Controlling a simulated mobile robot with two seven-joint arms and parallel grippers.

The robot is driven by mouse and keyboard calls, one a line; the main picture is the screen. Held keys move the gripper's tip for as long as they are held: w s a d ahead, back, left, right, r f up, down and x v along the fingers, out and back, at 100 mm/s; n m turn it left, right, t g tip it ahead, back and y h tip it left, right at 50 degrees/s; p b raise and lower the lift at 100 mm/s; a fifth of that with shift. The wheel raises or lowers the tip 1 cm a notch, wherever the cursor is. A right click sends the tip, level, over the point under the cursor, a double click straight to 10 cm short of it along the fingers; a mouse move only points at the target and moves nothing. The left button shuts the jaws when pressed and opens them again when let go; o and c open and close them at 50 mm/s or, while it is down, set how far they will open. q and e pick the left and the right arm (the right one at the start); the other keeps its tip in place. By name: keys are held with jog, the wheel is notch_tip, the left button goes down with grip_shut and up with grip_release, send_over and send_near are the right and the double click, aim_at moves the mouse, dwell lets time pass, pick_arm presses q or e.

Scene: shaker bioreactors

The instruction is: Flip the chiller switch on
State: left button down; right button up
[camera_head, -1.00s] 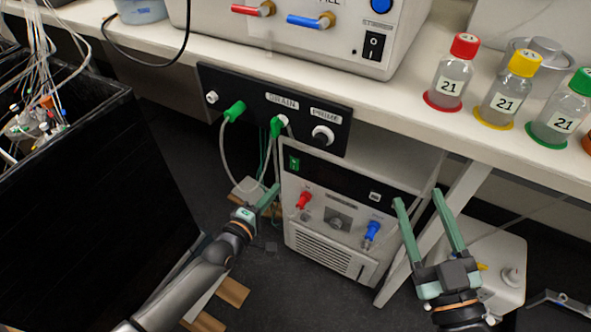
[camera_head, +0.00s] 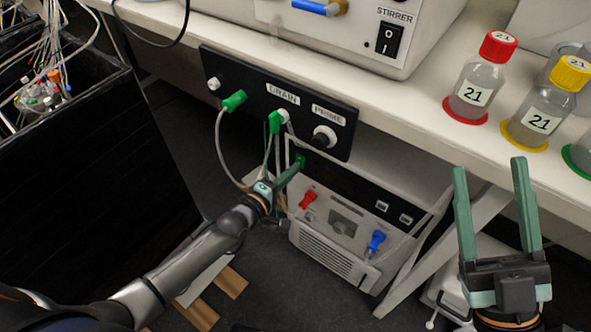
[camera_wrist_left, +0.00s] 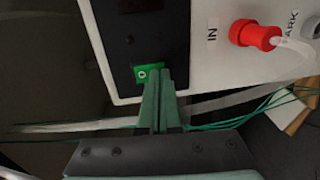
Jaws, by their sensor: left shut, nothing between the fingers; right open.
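The chiller (camera_head: 335,232) is the white box with a black top panel under the bench. Its green switch (camera_wrist_left: 149,73) sits on the black panel in the left wrist view, with a small white mark on it. In the head view the switch (camera_head: 300,160) is partly covered by my left gripper (camera_head: 294,169). My left gripper (camera_wrist_left: 162,80) is shut and empty, with its tips at the lower edge of the switch; I cannot tell whether they touch it. My right gripper (camera_head: 489,178) is open and empty, in front of the bench at the right.
A black panel (camera_head: 245,75) with DRAIN and PRIME labels and green-connected tubes hangs above the chiller. Red (camera_head: 308,199) and blue (camera_head: 376,240) connectors stick out of the chiller front. Thin tubes hang beside my left gripper. Bottles (camera_head: 474,85) stand on the bench.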

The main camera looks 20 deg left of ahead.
jog(key=shift+f, duration=0.1)
pick_arm(q)
jog(key=shift+w+b, duration=0.2)
jog(key=shift+b, duration=0.45)
pick_arm(e)
jog(key=shift+s+a+n+y, duration=0.15)
jog(key=shift+s+n+y, duration=0.15)
jog(key=shift+s+y, duration=0.2)
jog(key=shift+s, duration=0.1)
